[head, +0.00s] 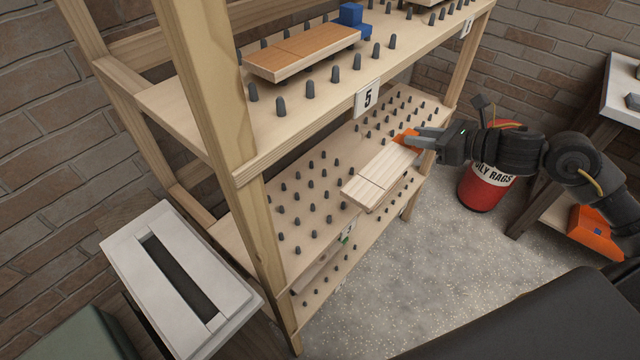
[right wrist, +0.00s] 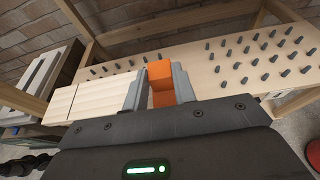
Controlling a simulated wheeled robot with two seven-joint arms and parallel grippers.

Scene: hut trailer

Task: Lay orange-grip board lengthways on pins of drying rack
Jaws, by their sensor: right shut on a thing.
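The orange-grip board (head: 381,173) is a pale wooden board with an orange grip at its far right end. My right gripper (head: 412,139) is shut on the orange grip (right wrist: 161,84), and the board (right wrist: 98,98) extends to the left in the right wrist view. In the head view the board is over the front edge of a middle shelf of the drying rack (head: 225,132). I cannot tell whether it touches the pins. The shelf's dark pins (head: 311,181) stand in rows, with bare ones left of and behind the board. My left gripper is not in view.
The shelf above holds a brown-topped board (head: 305,50) with a blue grip (head: 352,18) and a tag marked 5 (head: 367,97). A rack post stands at the near left. A slotted light box (head: 180,275) is at left, a red rag bin (head: 485,187) at right.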

